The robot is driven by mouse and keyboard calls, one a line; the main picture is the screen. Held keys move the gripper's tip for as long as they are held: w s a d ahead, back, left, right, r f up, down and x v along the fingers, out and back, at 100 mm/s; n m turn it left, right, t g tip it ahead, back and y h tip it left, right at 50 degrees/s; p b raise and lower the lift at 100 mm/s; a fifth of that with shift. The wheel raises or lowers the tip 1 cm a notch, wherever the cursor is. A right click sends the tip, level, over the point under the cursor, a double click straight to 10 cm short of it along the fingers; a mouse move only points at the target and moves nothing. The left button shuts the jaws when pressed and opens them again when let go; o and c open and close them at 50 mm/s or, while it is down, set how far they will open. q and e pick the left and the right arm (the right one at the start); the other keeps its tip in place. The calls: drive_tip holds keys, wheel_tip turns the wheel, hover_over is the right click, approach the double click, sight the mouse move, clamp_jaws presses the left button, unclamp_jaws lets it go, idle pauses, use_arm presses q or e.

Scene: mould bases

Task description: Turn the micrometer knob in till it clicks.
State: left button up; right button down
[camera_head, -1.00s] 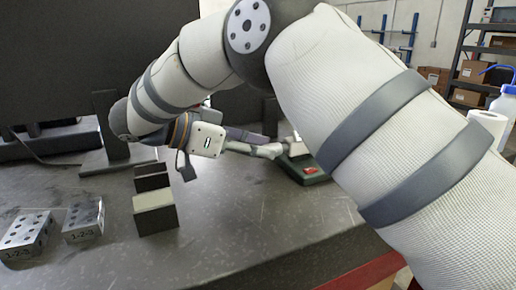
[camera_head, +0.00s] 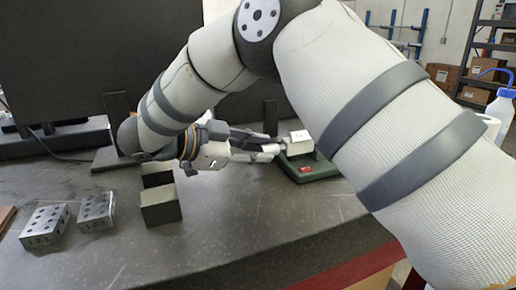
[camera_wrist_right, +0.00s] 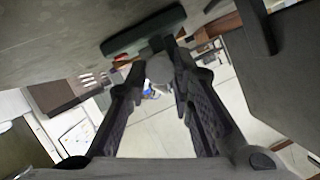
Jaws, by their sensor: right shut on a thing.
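The micrometer stands on a dark green base (camera_head: 312,170) with a red mark, on the grey bench past my right gripper (camera_head: 277,148). A pale block-like part (camera_head: 299,143) sits above that base, and my arm hides some of its right side. In the right wrist view the green base (camera_wrist_right: 145,32) is at the top. My right gripper's fingers (camera_wrist_right: 160,72) are closed on a rounded grey knob (camera_wrist_right: 159,68) beside the base. The scale is too small to read. My left gripper is not in view.
Two perforated metal blocks (camera_head: 46,226) and (camera_head: 97,212) lie at the left of the bench. Two dark blocks (camera_head: 160,207) and (camera_head: 157,174) stand near my right wrist. A large dark screen (camera_head: 60,60) stands behind. The front middle of the bench is clear.

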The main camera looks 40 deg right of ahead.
drive_tip(key=shift+m+t, duration=0.3)
drive_tip(key=shift+m, duration=0.1)
drive_tip(key=c, duration=1.4)
unclamp_jaws()
drive_tip(key=shift+d, duration=0.1)
drive_tip(key=v, duration=1.2)
drive_tip(key=shift+f, duration=0.15)
